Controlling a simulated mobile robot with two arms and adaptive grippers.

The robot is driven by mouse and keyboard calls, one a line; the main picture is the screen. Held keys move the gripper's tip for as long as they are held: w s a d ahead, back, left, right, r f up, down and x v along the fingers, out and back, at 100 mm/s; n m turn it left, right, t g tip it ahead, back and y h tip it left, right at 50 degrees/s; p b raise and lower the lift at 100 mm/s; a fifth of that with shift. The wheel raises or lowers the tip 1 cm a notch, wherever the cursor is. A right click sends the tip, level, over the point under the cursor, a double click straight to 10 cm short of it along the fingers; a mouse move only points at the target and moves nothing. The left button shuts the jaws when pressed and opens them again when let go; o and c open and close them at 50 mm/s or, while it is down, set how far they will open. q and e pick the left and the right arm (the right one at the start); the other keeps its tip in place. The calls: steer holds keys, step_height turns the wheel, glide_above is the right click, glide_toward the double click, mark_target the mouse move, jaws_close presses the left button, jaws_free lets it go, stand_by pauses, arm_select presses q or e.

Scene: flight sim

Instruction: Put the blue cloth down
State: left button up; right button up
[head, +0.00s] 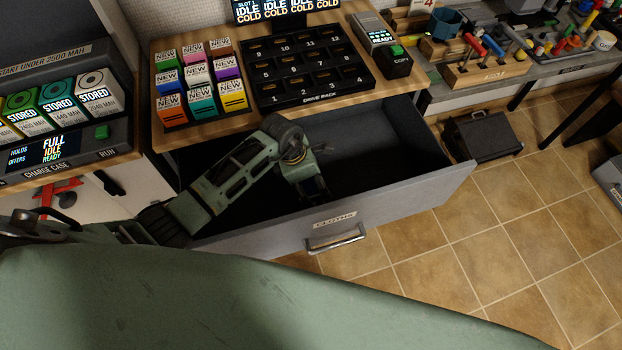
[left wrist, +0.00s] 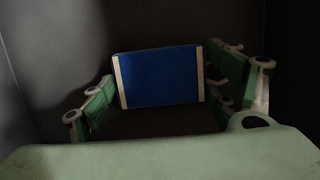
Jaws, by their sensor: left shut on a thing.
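The blue cloth (left wrist: 158,78) shows in the left wrist view as a flat blue rectangle with pale strips along its two sides. It sits between the green fingers of my left gripper (left wrist: 165,88), which is shut on it. In the head view my left gripper (head: 316,190) reaches down inside the open grey drawer (head: 345,222), near its front wall. The drawer front carries a label reading "CLOTHS". The cloth is mostly hidden by the gripper in the head view. I cannot tell whether the cloth touches the drawer floor. My right gripper is not in view.
A charge case (head: 62,140) stands at left. The drawer's right part is empty. A dark box (head: 482,136) stands on the tiled floor.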

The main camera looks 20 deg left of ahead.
mark_target(304, 184)
arm_select(q)
steer(key=shift+f, duration=0.2)
steer(key=o, duration=1.2)
steer(key=shift+r, duration=0.1)
steer(key=shift+r, duration=0.25)
steer(key=shift+a+r, duration=0.1)
steer(key=shift+r, duration=0.25)
steer(key=v, duration=0.6)
steer(key=shift+s+r, duration=0.15)
steer(key=shift+r, duration=0.1)
